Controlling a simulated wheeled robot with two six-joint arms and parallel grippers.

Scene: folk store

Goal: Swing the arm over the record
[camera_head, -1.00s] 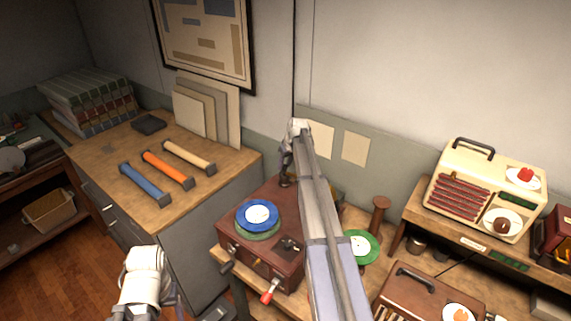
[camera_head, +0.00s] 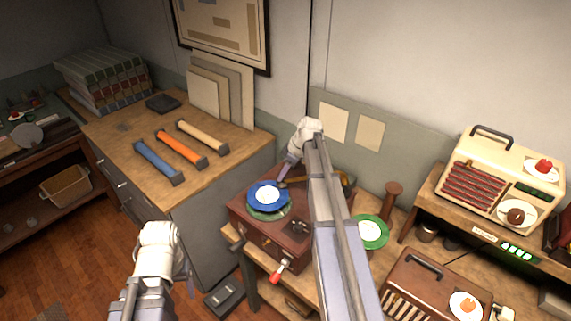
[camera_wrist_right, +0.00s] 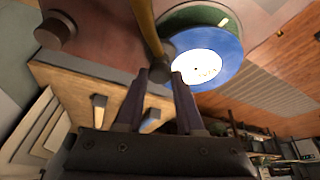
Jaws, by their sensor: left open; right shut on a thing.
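The blue record (camera_head: 268,195) with a white label lies on the green turntable of the brown record player (camera_head: 268,239). It also shows in the right wrist view (camera_wrist_right: 208,62). My right gripper (camera_head: 283,183) is at the record's back right edge. In the right wrist view its fingers (camera_wrist_right: 162,80) are shut on the dark end of the brass tone arm (camera_wrist_right: 146,28). That end is close to the record's rim; I cannot tell its height above it. The rest of the tone arm is partly hidden behind my right arm. My left gripper (camera_head: 185,272) is open, away from the player, its fingers mostly hidden.
A crank with a red handle (camera_head: 277,275) sticks out at the player's front. A green record (camera_head: 370,232) and a wooden spool (camera_head: 390,200) stand right of it. A cabinet with coloured bars (camera_head: 181,149) is at the left.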

